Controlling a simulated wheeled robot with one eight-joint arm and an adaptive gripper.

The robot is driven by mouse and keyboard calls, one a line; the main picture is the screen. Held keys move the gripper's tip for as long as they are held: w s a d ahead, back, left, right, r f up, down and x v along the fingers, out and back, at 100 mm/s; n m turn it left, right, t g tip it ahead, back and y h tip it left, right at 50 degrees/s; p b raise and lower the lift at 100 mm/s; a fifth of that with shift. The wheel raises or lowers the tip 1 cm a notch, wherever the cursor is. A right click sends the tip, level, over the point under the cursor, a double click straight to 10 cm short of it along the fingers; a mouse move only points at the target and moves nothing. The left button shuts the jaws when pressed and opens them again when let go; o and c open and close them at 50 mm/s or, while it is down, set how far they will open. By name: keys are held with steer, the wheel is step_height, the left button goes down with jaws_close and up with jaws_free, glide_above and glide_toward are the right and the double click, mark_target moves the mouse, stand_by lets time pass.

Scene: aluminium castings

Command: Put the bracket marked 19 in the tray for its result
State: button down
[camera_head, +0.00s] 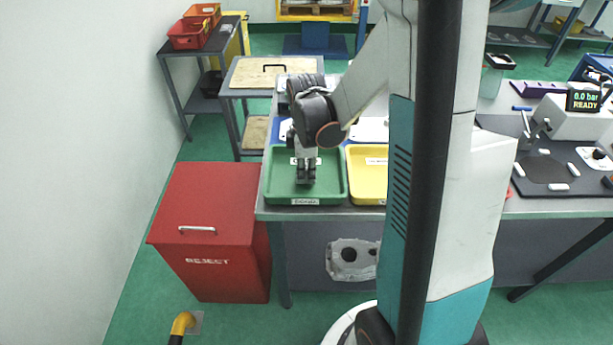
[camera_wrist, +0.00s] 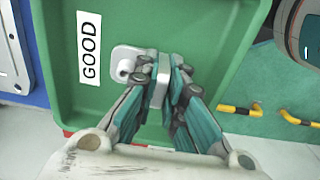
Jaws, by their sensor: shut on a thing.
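My gripper (camera_head: 306,178) reaches down into the green tray (camera_head: 340,198) at the front left of the bench. In the wrist view my gripper (camera_wrist: 168,75) is shut on a small pale grey bracket (camera_wrist: 128,62), with one upright part between the fingers and a flat part with a round boss to the left. The bracket is over the green tray floor (camera_wrist: 185,20); I cannot tell whether it touches it. A white label (camera_wrist: 90,47) in this tray reads GOOD. No number shows on the bracket. In the head view my gripper hides it.
A yellow tray (camera_head: 367,190) stands right of the green tray, partly behind my column. A red REJECT bin (camera_head: 207,240) stands on the floor to the left. A display (camera_head: 583,100) at the right reads 0.0 bar READY. A larger casting (camera_head: 350,260) shows below the bench.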

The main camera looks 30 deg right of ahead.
mark_target(306, 169)
steer(key=shift+f, duration=0.3)
steer(key=c, duration=2.1)
jaws_free()
steer(key=shift+f, duration=0.1)
steer(key=o, duration=0.4)
step_height(306, 169, up, 12)
steer(key=p, duration=0.4)
steer(key=shift+r+p, duration=0.2)
steer(key=shift+p, duration=0.1)
